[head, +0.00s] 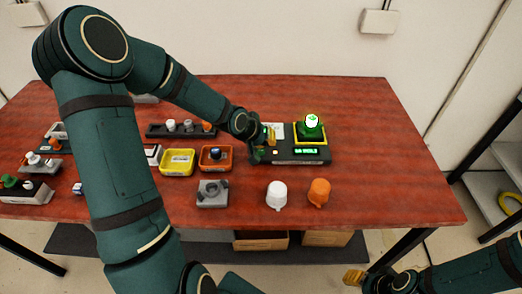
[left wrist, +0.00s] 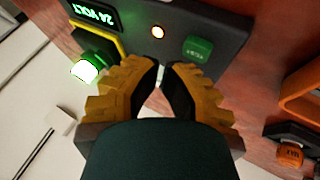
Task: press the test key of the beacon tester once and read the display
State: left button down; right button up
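The dark beacon tester (head: 318,159) lies at the right of the red table. A lit green beacon (head: 312,121) stands on its yellow-edged socket; it also glows in the left wrist view (left wrist: 86,70). The tester's display (left wrist: 96,14) is lit green and appears to read "24 VOLT". The green test key (left wrist: 198,48) is uncovered beside a round glowing lamp (left wrist: 157,31). My left gripper (left wrist: 160,66) has its yellow fingertips almost together, with nothing between them, just short of the key in the picture. Contact does not show. My right gripper (head: 353,277) is low at the front right.
A white beacon (head: 276,195) and an orange beacon (head: 319,192) stand in front of the tester. A grey fixture (head: 212,194), a yellow tray (head: 178,163) and an orange tray (head: 215,158) are to the left. The table's right end is clear.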

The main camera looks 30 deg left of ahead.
pick_arm(q)
jog(key=shift+f, duration=0.15)
jog(key=shift+f+b, duration=0.3)
jog(key=shift+f+b, duration=0.3)
jog(key=shift+f, duration=0.2)
dwell(0.8)
jog(key=shift+r, duration=0.1)
jog(key=shift+r+p, duration=0.85)
jog(key=shift+p, duration=0.05)
notch_tip(320, 180, up, 5)
jog(key=p, duration=0.4)
jog(key=shift+p, duration=0.35)
dwell(0.5)
